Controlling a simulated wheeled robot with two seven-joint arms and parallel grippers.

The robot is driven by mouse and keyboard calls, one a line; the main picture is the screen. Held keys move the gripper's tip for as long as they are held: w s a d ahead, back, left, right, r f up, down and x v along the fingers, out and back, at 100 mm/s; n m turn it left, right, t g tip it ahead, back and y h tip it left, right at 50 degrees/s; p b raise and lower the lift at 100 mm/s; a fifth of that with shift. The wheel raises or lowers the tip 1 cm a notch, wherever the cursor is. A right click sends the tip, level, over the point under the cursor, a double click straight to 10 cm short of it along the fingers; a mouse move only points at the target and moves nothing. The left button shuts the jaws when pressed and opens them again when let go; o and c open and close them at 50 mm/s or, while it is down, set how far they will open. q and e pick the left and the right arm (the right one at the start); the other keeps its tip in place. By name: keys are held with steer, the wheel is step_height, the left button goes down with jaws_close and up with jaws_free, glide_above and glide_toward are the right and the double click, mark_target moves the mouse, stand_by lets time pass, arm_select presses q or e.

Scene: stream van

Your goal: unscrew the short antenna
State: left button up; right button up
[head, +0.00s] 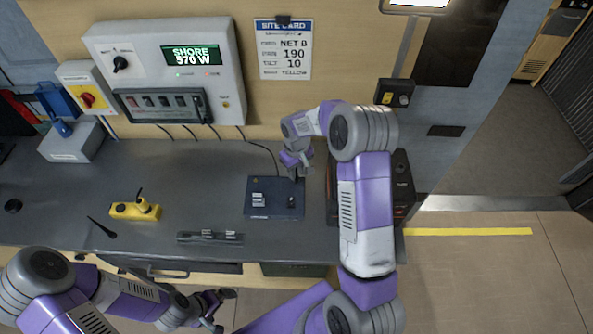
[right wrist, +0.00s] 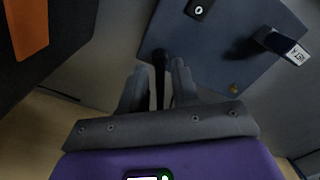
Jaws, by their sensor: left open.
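A short black antenna (right wrist: 160,72) stands at the edge of a dark blue-grey box (right wrist: 222,75) in the right wrist view. In the head view the box (head: 262,211) lies on the bench, and the antenna is largely hidden by my right gripper (head: 297,172). My right gripper's two fingers (right wrist: 159,85) are on either side of the antenna. I cannot tell whether they press on it. My left gripper (head: 212,308) is open and empty, low in front of the bench edge.
A yellow device (head: 135,210) and a thin black rod (head: 101,228) lie on the bench at left. A narrow rack (head: 210,237) is at the front edge. A dark case (head: 402,185) stands right of the box, behind my right arm. The bench middle is clear.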

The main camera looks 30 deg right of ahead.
steer(key=shift+m, duration=1.1)
steer(key=shift+m+b, duration=0.3)
steer(key=shift+m, duration=1.6)
steer(key=shift+m, duration=2)
steer(key=m+p, duration=0.1)
steer(key=m, duration=0.3)
